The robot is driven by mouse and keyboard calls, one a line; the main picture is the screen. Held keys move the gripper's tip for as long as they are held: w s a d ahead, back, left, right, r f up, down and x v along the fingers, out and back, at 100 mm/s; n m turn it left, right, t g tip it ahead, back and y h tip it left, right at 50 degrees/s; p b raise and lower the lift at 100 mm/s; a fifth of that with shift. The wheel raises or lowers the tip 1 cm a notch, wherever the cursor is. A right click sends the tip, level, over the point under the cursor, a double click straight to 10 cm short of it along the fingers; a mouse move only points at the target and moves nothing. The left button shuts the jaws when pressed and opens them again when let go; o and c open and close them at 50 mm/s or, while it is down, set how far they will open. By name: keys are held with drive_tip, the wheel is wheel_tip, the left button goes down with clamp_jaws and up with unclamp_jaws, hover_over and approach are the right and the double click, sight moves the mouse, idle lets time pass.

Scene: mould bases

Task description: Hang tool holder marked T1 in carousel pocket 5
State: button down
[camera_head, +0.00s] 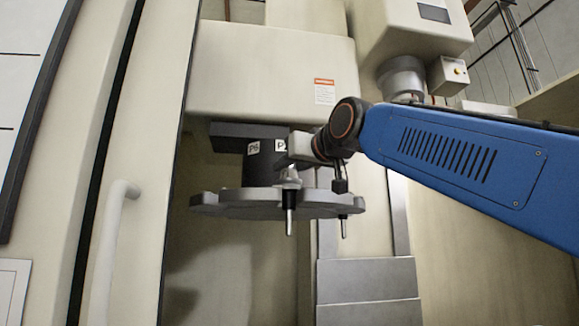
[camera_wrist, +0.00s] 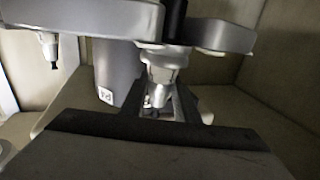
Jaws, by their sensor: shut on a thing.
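My gripper (camera_head: 292,168) is shut on a tool holder at the carousel's edge. The held tool holder (camera_head: 289,200) hangs upright, with a dark body and a silver tool pointing down below the disc. In the wrist view, which looks upside down, its silver taper (camera_wrist: 162,66) lies by the jaws (camera_wrist: 165,103). The grey carousel disc (camera_head: 235,203) also shows there (camera_wrist: 95,18), with the holder at a gap in its rim. I cannot tell whether it is fully seated. No T1 mark is readable. The dark hub (camera_head: 231,172) carries a P6 label and a partly hidden P label.
Another tool holder (camera_head: 343,226) hangs at the disc's right, near my gripper; it shows at left in the wrist view (camera_wrist: 50,48). A cream machine housing (camera_head: 260,75) stands above the carousel. A door with a handle (camera_head: 112,220) is at left. Open space lies below the disc.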

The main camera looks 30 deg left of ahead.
drive_tip(key=c, duration=1.3)
unclamp_jaws()
drive_tip(key=shift+f, duration=0.15)
drive_tip(key=v, duration=1.7)
drive_tip(key=shift+d, duration=0.25)
